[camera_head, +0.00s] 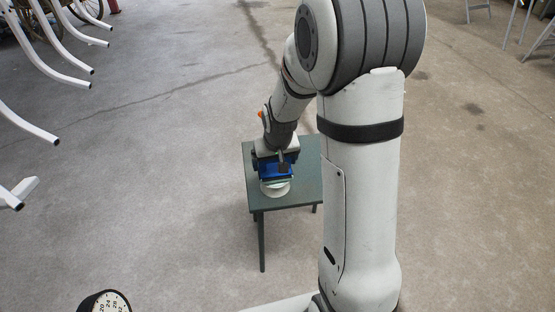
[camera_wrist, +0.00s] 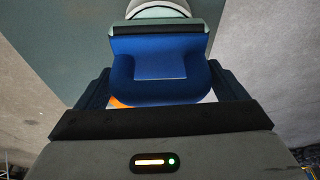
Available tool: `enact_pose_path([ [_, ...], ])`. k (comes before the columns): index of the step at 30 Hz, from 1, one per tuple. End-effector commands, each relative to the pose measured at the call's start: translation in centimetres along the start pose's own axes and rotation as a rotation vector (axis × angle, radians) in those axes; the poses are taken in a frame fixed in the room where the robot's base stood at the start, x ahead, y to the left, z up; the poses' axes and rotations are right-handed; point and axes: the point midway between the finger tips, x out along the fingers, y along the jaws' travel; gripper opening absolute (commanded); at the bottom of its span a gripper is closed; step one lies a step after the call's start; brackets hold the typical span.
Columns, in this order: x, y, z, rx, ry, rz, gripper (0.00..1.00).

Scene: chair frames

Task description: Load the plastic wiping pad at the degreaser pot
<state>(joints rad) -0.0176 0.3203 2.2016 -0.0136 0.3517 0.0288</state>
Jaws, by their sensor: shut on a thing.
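The blue plastic wiping pad (camera_head: 267,169) is in my gripper (camera_head: 276,159), over the small table. It fills the upper middle of the wrist view (camera_wrist: 160,47), with a blue loop handle and a grey-green strip along its far edge. My gripper (camera_wrist: 160,88) is shut on the pad's handle. The pale round degreaser pot (camera_head: 275,190) stands on the table directly beneath the pad. The pot's rim also shows past the pad in the wrist view (camera_wrist: 158,11). The pad hides most of the pot's opening, and I cannot tell whether they touch.
The small dark green table (camera_head: 306,186) has bare top to the right of the pot. White bent tubes of chair frames (camera_head: 60,70) stick out at the left. A dial gauge (camera_head: 106,302) shows at the lower left. The concrete floor around the table is clear.

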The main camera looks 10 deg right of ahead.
Motion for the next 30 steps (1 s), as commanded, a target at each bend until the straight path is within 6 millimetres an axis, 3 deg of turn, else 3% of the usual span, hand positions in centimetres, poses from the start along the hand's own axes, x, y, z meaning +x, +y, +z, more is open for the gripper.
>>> enact_pose_path([
  [24, -6.5, 0.0, -1.8, 0.000, 0.003, 0.000, 0.73],
  [30, -6.7, 0.0, -1.9, 0.000, 0.002, 0.000, 0.73],
])
